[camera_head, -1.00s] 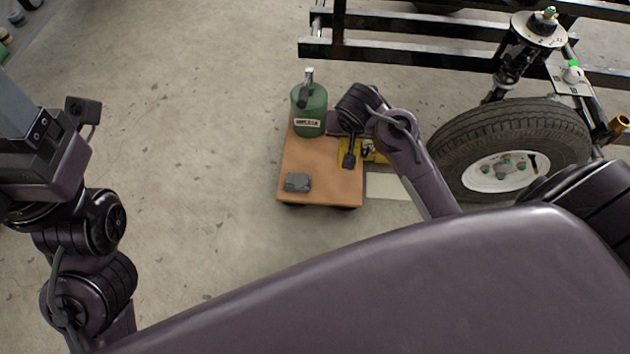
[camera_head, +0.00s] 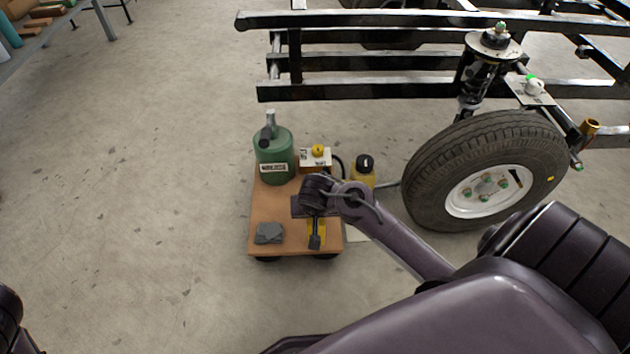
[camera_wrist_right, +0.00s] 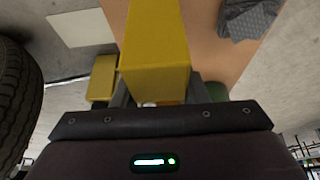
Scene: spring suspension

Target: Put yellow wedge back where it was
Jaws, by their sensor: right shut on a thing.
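My right gripper (camera_wrist_right: 161,98) is shut on the yellow wedge (camera_wrist_right: 156,45), which fills the upper middle of the right wrist view. In the head view the wedge (camera_head: 322,229) shows partly behind my wrist, over the right side of the wooden-topped cart (camera_head: 286,215). I cannot tell whether the wedge touches the cart top. My left gripper is out of view; only a bit of the left arm shows at the lower left edge.
The cart carries a green canister (camera_head: 274,160), a white box with a yellow knob (camera_head: 316,159) and a grey block (camera_head: 268,233). The tyre (camera_head: 425,185) and black frame are right and behind. Floor at left is clear.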

